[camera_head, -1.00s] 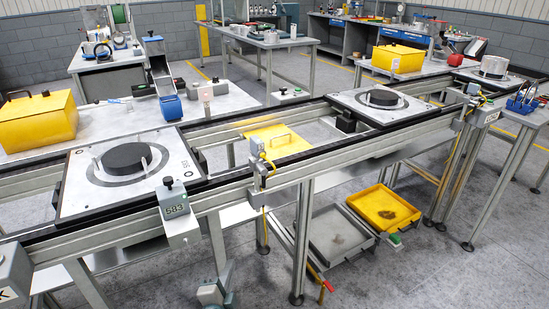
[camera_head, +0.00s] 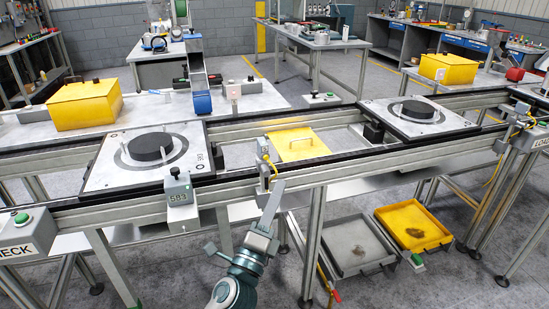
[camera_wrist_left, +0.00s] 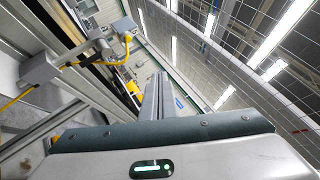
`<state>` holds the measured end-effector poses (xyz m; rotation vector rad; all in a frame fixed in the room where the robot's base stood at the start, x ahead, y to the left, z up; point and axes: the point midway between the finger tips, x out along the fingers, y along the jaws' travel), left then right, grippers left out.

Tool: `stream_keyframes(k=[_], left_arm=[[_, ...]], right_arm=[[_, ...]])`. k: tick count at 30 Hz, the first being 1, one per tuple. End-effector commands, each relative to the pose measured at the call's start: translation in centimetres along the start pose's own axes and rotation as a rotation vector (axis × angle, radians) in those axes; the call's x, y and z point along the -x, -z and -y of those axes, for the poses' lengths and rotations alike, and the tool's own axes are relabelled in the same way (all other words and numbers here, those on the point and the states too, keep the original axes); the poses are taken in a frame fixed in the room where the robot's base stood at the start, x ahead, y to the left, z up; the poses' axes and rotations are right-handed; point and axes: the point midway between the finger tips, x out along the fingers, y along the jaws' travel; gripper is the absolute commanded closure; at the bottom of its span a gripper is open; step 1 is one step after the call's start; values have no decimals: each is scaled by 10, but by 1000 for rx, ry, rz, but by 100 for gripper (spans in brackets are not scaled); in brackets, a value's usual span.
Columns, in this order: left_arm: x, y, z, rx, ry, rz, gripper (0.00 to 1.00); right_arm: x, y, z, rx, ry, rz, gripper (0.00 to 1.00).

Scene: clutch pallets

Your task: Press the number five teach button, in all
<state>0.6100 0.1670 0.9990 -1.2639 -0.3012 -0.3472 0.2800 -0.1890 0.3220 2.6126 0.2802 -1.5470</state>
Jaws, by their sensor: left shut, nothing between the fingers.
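A grey box (camera_head: 181,188) with a dark knob on top and a plate that appears to read 583 sits on the front rail, before the left pallet (camera_head: 112,170). No button clearly marked five can be made out. A box lettered CHECK (camera_head: 27,235) with a green button stands at the far left. My left gripper (camera_head: 276,188) points up, shut and empty, in front of the rail, right of the 583 box and apart from it. Its closed fingers (camera_wrist_left: 160,95) also show in the left wrist view. My right gripper is not in view.
A sensor bracket (camera_head: 265,160) with a yellow cable stands on the front rail right by my left gripper. Another pallet (camera_head: 445,128) sits farther right. Grey (camera_head: 335,265) and yellow (camera_head: 440,235) trays lie low, under the line. A yellow box (camera_head: 86,104) is behind.

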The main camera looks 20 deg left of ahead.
Motion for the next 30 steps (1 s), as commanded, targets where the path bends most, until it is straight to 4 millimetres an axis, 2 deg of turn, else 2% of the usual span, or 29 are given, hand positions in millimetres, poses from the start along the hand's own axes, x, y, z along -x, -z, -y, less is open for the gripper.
stream_keyframes(k=[5, 19, 30], left_arm=[[-2, 0, 6, -17, 15, -1, 100], [-4, -2, 4, -16, 14, -2, 100], [-27, -19, -12, -17, 15, -1, 100]], right_arm=[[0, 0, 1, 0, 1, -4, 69], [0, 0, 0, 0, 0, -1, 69], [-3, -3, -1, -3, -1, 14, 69]])
